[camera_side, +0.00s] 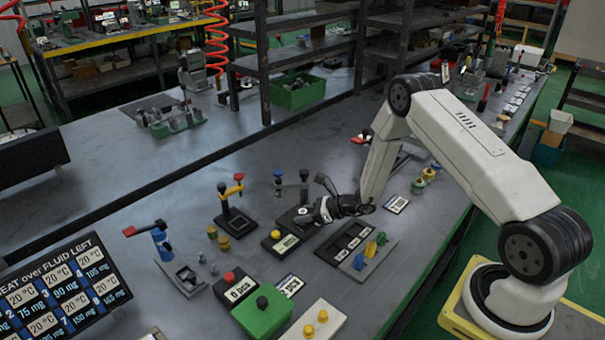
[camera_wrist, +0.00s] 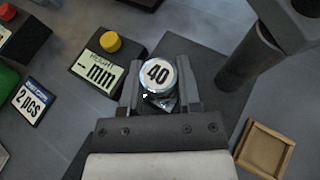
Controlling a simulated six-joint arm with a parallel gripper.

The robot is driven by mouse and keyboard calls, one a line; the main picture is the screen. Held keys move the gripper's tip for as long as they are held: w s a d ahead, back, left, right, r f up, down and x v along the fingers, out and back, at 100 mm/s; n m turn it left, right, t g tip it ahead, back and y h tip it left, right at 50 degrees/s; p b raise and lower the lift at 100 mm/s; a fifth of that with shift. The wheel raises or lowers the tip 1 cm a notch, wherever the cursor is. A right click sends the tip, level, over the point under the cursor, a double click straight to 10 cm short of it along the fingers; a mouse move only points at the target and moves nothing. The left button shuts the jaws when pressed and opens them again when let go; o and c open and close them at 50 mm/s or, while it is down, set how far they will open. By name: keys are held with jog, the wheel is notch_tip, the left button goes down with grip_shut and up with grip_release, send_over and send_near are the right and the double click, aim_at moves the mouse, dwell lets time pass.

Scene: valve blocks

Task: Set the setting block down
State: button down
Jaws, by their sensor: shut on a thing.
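The setting block is a round silvery piece with a white top marked "40" (camera_wrist: 157,73). In the wrist view it sits between the two fingers of my gripper (camera_wrist: 160,82), which is shut on it. A dark base plate (camera_wrist: 205,65) lies below, with a thick dark post (camera_wrist: 247,65) to the right. I cannot tell whether the block touches the plate. In the side view my gripper (camera_side: 322,210) is low at the black measuring stand (camera_side: 304,185), and the block is too small there to make out clearly.
A display box reading "-- mm" (camera_wrist: 97,68) with a yellow button stands left of the block. A small wooden tray (camera_wrist: 264,149) lies lower right.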

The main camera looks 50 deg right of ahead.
jog(key=shift+f, duration=0.1)
jog(key=shift+c, duration=1.5)
grip_release()
jog(key=v, duration=1.2)
